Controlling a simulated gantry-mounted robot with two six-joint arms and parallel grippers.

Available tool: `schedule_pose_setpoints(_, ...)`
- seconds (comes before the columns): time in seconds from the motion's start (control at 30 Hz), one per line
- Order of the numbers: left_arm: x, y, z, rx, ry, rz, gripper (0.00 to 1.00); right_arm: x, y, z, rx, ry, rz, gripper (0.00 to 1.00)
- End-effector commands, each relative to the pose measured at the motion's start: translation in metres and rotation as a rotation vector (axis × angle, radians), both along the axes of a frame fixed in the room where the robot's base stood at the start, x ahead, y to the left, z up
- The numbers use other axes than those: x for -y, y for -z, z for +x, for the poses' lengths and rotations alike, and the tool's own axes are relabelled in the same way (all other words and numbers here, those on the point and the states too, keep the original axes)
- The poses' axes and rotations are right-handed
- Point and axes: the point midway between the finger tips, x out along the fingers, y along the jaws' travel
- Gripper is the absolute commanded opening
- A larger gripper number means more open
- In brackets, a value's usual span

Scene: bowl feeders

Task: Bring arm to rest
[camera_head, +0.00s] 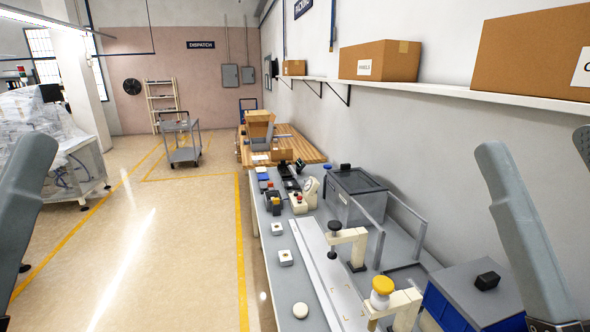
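A grey link of my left arm (24,205) stands at the left edge of the head view. A grey link of my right arm (525,230) stands at the right edge, beside the bench and in front of the wall. Neither gripper shows in the frame, so I cannot see their fingers or whether they hold anything. Both visible arm links are raised and tilted.
A grey workbench (262,270) carries small fixtures, a dark grey bin (352,197) and a blue box (470,295). A shelf (440,88) with cardboard boxes runs along the right wall. The floor (170,240) left of the bench is clear.

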Motion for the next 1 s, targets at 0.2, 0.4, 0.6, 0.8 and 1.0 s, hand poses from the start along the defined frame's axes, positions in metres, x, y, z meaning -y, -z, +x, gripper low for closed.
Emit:
schedule_pose_setpoints(0.2, 0.000, -0.074, -0.001, 0.002, 0.000, 0.000, 0.50, 0.020, -0.076, -0.007, -0.001, -0.079, 0.187, 0.72)
schedule_pose_setpoints(0.4, 0.000, -0.163, 0.000, 0.001, 0.000, 0.000, 0.50, 0.020, -0.165, -0.006, -0.003, -0.078, 0.186, 0.72)
schedule_pose_setpoints(0.6, 0.000, -0.260, 0.000, 0.000, 0.000, 0.000, 0.50, 0.020, -0.261, -0.006, -0.005, -0.078, 0.184, 0.72)
schedule_pose_setpoints(0.8, 0.000, -0.322, 0.000, 0.000, 0.000, 0.000, 0.50, 0.020, -0.324, -0.005, -0.006, -0.077, 0.184, 0.72)
schedule_pose_setpoints(1.0, 0.000, -0.331, 0.000, 0.000, 0.000, 0.000, 0.50, 0.020, -0.333, -0.005, -0.006, -0.077, 0.184, 0.72)
